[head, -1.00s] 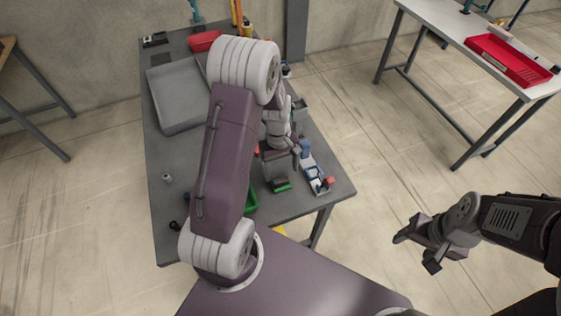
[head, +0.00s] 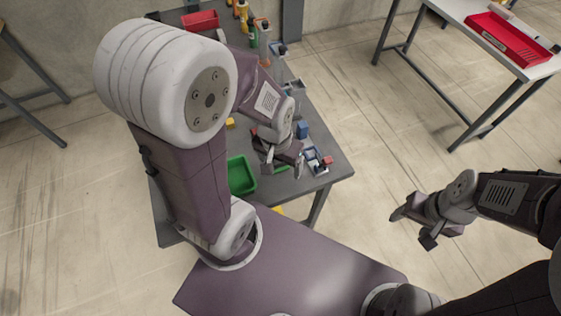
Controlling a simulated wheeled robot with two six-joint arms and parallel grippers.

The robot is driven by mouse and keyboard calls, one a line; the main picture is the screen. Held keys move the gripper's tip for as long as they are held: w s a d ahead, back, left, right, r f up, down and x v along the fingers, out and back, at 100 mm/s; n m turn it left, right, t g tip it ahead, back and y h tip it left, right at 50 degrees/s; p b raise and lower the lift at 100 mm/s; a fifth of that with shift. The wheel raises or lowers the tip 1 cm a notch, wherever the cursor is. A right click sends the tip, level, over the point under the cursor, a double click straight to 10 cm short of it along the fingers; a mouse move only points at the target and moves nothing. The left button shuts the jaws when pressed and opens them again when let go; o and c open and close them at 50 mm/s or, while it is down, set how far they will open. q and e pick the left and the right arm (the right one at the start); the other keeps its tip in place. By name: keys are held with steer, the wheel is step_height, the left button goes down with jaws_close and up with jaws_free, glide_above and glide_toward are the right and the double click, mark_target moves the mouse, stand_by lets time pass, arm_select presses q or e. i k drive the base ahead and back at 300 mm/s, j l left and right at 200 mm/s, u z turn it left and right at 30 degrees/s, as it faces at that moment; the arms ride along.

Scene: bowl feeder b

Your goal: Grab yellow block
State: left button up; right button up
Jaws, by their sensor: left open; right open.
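A small yellow block (head: 230,123) sits on the grey table (head: 338,172), just right of my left arm's upper link. My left gripper (head: 283,170) is open and points down over the table's near right part, to the right of and nearer than the yellow block. Nothing shows between its fingers. My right gripper (head: 412,229) is open and empty over the floor, right of the table.
A green tray (head: 241,176) lies left of my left gripper. A blue block (head: 302,129) and a small blue-and-white tray (head: 314,160) are to its right. A red bin (head: 200,20) and several bottles stand at the far end. My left arm hides much of the table.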

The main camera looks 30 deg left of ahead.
mark_target(230, 124)
steer(key=u, duration=1.55)
steer(key=k+j+u, duration=0.1)
steer(key=u, duration=0.3)
steer(key=j+u, duration=0.4)
steer(key=k+j+u, duration=0.1)
steer(key=u, duration=0.25)
steer(key=i+j+u, duration=0.25)
steer(key=j, duration=0.15)
steer(key=i+j+u, duration=0.2)
steer(key=j, duration=0.15)
steer(key=i+j+u, duration=0.25)
steer(key=i+z, duration=0.15)
steer(key=z, duration=0.25)
steer(key=i+z, duration=0.15)
steer(key=z, duration=0.25)
steer(key=i+z, duration=0.15)
steer(key=z, duration=0.25)
steer(key=i+j+z, duration=0.1)
steer(key=z, duration=0.3)
steer(key=i+j+z, duration=0.1)
steer(key=i+z, duration=0.25)
steer(key=i+j+z, duration=0.2)
steer(key=i+z, duration=0.15)
